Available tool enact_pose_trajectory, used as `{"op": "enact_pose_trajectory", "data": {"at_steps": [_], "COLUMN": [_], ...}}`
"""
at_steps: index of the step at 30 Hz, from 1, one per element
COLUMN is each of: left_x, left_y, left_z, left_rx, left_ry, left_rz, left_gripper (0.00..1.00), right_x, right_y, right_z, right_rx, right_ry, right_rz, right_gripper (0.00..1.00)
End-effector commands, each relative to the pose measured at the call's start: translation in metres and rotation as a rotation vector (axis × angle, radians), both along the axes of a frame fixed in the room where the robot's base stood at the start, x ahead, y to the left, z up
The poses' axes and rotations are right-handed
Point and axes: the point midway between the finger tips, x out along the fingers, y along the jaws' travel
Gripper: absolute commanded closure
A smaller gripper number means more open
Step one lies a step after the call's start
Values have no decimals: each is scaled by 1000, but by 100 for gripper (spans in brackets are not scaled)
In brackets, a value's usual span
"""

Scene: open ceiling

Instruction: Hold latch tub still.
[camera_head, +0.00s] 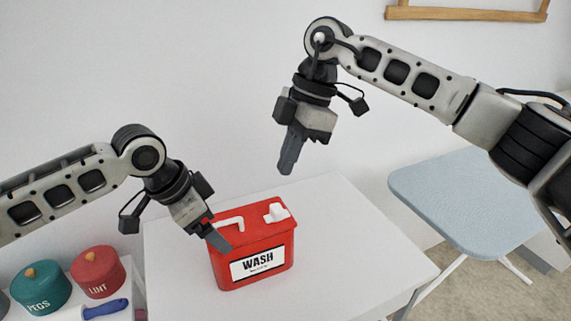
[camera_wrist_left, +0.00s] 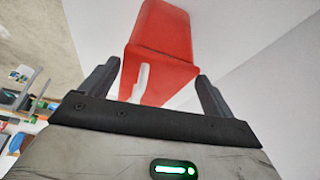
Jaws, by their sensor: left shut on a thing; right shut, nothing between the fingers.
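A red tub (camera_head: 280,240) with a white label reading WASH stands upright on the white table. A white handle (camera_head: 229,223) and a white cap or latch (camera_head: 277,212) sit on its top. My left gripper (camera_head: 219,238) is shut on the tub at its left end. In the left wrist view the red tub (camera_wrist_left: 160,50) lies between the two fingers of the left gripper (camera_wrist_left: 158,85). My right gripper (camera_head: 287,168) is shut and empty, pointing down in the air above and behind the tub.
The white table (camera_head: 335,225) is clear around the tub. At lower left, a shelf holds a green PEGS jar (camera_head: 42,290), a red LINT jar (camera_head: 98,273) and a blue-handled item (camera_head: 105,308). A pale blue ironing board (camera_head: 470,200) stands at right. A wooden rail (camera_head: 465,14) hangs on the wall.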

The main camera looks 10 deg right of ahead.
Motion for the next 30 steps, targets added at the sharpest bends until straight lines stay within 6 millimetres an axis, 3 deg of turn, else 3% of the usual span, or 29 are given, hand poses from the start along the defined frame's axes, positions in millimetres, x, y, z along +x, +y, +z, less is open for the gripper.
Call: {"op": "enact_pose_trajectory", "data": {"at_steps": [6, 7, 8, 15, 19, 30], "left_x": [-1, 0, -1, -1, -2, -13], "left_y": [0, 0, 0, 0, 3, 30], "left_z": [-1, -1, -1, 1, 11, 80], "left_rx": [0, 0, 0, -1, -2, -1], "left_ry": [2, 2, 2, 1, 0, -2], "left_rz": [-1, -1, -1, -2, 0, -1], "left_gripper": [55, 6, 0, 0, 0, 0], "right_x": [0, 0, 0, 0, 0, 0], "right_y": [0, 0, 0, 1, 1, 1], "right_z": [0, 0, 0, -1, -1, -1], "right_rx": [0, 0, 0, 0, 0, 0], "right_ry": [0, 0, 0, 0, 0, 0], "right_rz": [0, 0, 0, 1, 1, 1], "right_gripper": [100, 100, 100, 100, 100, 100]}}
